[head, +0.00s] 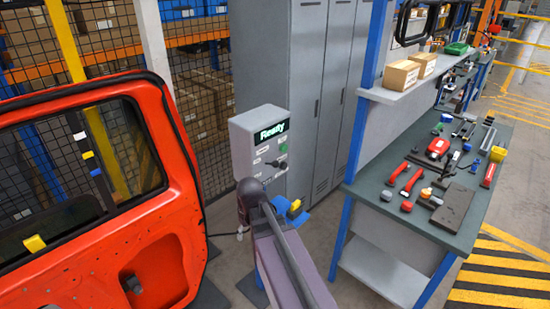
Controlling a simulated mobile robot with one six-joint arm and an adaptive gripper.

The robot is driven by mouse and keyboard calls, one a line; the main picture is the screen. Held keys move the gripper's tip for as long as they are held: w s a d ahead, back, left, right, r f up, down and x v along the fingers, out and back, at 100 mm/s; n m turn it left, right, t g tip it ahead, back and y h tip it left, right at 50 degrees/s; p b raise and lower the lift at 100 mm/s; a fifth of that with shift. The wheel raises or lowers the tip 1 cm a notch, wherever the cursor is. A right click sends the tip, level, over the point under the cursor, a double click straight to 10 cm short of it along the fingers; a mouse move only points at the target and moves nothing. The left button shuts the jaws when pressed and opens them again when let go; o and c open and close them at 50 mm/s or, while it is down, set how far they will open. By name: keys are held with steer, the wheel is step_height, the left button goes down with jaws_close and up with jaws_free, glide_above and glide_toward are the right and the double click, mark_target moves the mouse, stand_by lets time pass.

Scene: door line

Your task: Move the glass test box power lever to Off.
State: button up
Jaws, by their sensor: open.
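The glass test box (259,150) is a grey cabinet beside the tall lockers. Its green-lit display (270,132) reads "Ready". A green button (283,148) sits below the display. A dark lever (275,163) sticks out to the right on the front, below the button; its labels are too small to read. My arm (285,255) reaches up from the bottom edge to just in front of the box's lower part. I cannot make out gripper fingers; they seem hidden beyond the arm's dark end. The lever shows clear of my arm.
A red car door (175,250) with a window opening fills the left. Blue and yellow parts (295,207) show right beside my arm. Grey lockers (305,90) stand behind. A workbench (415,220) with several tools is at right. Striped floor (500,280) lies beyond it.

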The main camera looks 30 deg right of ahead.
steer(key=w+d+r+n+t+p, duration=0.2)
steer(key=w+d+r+n+p, duration=0.1)
steer(key=w+d+r+p, duration=0.75)
steer(key=n+t+y+p, duration=0.1)
steer(key=n+p, duration=0.2)
steer(key=p, duration=0.4)
glide_toward(277, 163)
steer(key=v, duration=0.2)
steer(key=shift+s+d+r, duration=0.15)
steer(key=shift+s+r, duration=0.05)
steer(key=shift+s, duration=0.1)
steer(key=shift+f, duration=0.1)
steer(key=b+x, duration=0.8)
steer(key=x, duration=0.1)
steer(key=b+x, duration=0.4)
steer(key=shift+w+f+b, duration=0.2)
steer(key=shift+w+b, duration=0.2)
jaws_close()
